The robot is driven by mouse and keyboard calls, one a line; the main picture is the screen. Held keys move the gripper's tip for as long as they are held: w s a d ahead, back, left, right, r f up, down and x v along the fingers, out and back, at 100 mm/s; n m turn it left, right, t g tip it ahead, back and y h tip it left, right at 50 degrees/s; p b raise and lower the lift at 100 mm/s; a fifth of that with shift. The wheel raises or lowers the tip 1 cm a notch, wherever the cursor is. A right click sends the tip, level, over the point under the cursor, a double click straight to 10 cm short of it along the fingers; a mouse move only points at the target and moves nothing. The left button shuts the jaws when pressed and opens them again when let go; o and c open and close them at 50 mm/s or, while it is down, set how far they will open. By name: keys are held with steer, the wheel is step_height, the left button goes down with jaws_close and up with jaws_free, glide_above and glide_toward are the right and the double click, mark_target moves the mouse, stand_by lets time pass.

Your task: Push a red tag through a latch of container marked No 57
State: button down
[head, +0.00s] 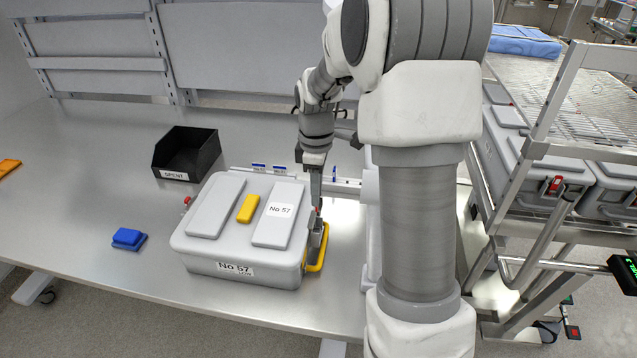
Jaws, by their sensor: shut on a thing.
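The grey container marked No 57 (230,240) stands on the steel table, its lid down, with white labels on the lid and front. My gripper (317,212) points down at the container's right side, by the latch (318,240) there. It is shut on a small red thing, likely the red tag (319,211), of which only a sliver shows. A yellow loop (318,264) hangs or lies at that right side. Whether the tag is in the latch cannot be seen. Another red bit (187,200) shows at the container's left side.
A black open bin marked SPENT (186,153) stands behind left. A rack with grey containers (560,180) stands right. The table's left part is mostly clear.

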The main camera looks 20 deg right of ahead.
mark_target(317, 209)
steer(key=shift+f+b, duration=2.1)
steer(key=shift+f, duration=0.7)
steer(key=shift+f, duration=0.25)
steer(key=shift+f, duration=0.25)
steer(key=shift+s+f+b, duration=0.1)
steer(key=shift+f+b, duration=0.1)
steer(key=shift+b, duration=0.2)
